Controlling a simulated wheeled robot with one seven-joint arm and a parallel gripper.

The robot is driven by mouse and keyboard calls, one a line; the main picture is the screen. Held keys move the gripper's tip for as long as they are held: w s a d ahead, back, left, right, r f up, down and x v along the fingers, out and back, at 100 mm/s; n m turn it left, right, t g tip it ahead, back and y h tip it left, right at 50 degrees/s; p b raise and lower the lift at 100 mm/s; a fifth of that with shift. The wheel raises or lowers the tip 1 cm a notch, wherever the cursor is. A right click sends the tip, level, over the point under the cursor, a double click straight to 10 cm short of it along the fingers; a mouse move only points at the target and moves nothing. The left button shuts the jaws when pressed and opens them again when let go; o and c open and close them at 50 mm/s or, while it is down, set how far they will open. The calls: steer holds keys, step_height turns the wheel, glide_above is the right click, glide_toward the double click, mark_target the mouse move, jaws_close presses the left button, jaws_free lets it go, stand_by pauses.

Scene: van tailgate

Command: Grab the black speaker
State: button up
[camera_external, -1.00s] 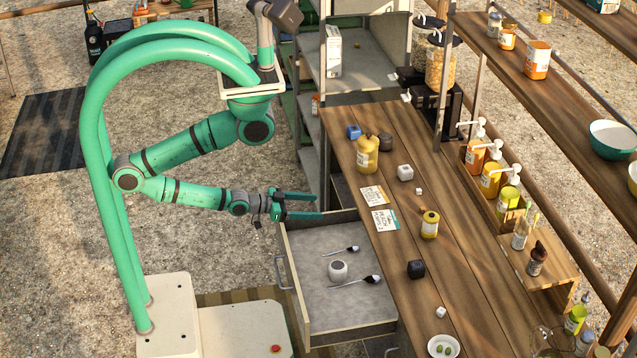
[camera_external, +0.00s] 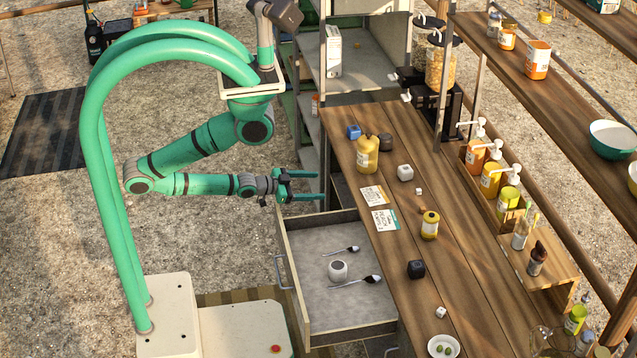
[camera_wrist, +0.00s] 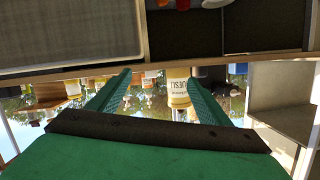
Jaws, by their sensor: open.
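The open drawer (camera_external: 296,290) holds a white round item (camera_external: 338,270) and two spoons.

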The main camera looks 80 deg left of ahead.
mark_target(385, 141)
steer(key=shift+n+g+y, duration=0.4)
steer(key=shift+g+y, duration=0.3)
steer(key=shift+g, duration=0.1)
steer(key=w+a+r, duration=0.1)
steer(key=w+a, duration=0.4)
steer(key=a, duration=0.2)
steer(key=w+a+r, duration=0.2)
steer(key=w+a, duration=0.2)
steer(key=a, duration=0.3)
steer(key=w+a+r, duration=0.1)
steer(key=w+a, duration=0.4)
steer(key=a, duration=0.1)
steer(key=shift+w+a+r, duration=0.25)
steer(key=shift+w+a, duration=0.05)
steer(key=shift+a, duration=0.1)
steer(key=w+h, duration=0.1)
steer(key=w, duration=0.1)
steer(key=w+d+r, duration=0.1)
steer(key=w, duration=0.2)
steer(key=w+r+g+h, duration=0.1)
steer(key=w, duration=0.2)
steer(key=shift+d+r+n+h, duration=0.1)
steer(key=shift+d+n+h, duration=0.1)
steer(key=shift+n+h, duration=0.15)
steer(key=shift+w+d, duration=0.25)
steer(key=shift+w, duration=0.2)
steer(key=x, duration=0.4)
steer(key=shift+w+d, duration=0.1)
steer(key=shift+w, duration=0.1)
steer(key=shift+x, duration=3.15)
